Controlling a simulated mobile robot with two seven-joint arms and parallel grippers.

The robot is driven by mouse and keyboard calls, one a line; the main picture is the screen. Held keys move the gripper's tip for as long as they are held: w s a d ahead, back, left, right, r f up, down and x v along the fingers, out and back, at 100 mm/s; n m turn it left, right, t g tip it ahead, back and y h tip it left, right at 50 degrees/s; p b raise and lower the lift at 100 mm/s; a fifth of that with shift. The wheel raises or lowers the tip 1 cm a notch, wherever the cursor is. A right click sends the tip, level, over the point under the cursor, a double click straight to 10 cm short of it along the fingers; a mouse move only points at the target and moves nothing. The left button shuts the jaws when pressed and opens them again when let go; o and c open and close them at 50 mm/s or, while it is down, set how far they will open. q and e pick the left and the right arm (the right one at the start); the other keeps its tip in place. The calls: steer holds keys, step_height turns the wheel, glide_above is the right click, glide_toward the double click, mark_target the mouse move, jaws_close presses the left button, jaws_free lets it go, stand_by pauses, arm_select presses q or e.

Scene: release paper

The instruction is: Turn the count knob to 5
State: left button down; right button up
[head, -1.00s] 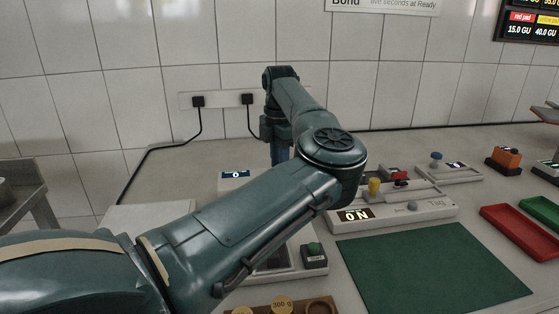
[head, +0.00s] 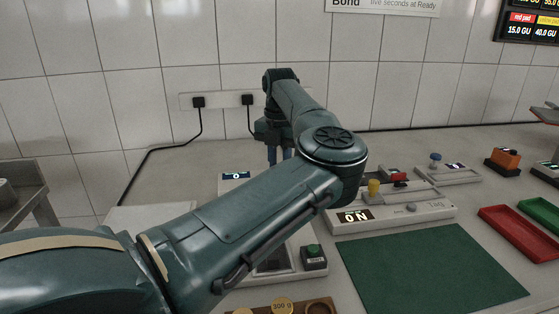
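My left arm crosses the view and its wrist hangs down at the back of the counter. The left gripper (head: 279,154) points down with two fingers showing a narrow gap between them. Its fingertips are hidden behind my forearm, so I cannot tell whether they touch anything. A small dark display (head: 236,175) reading 0 shows just left of the arm. I cannot make out the count knob; my arm covers the area around the gripper. My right gripper is not in view.
A white device (head: 430,210) with a lit display, a yellow knob (head: 374,187) and a grey knob stands right of my arm. A green mat (head: 430,270) lies in front. Red (head: 515,232) and green trays are at right.

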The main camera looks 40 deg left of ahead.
arm_select(q)
steer(key=n, duration=0.4)
steer(key=shift+r+n+p, duration=0.1)
steer(key=shift+n+p, duration=0.2)
steer(key=n, duration=0.3)
steer(key=shift+n, duration=0.3)
steer(key=n, duration=0.4)
steer(key=shift+p, duration=0.4)
steer(key=shift+n, duration=1.9)
steer(key=c, duration=1.2)
jaws_free()
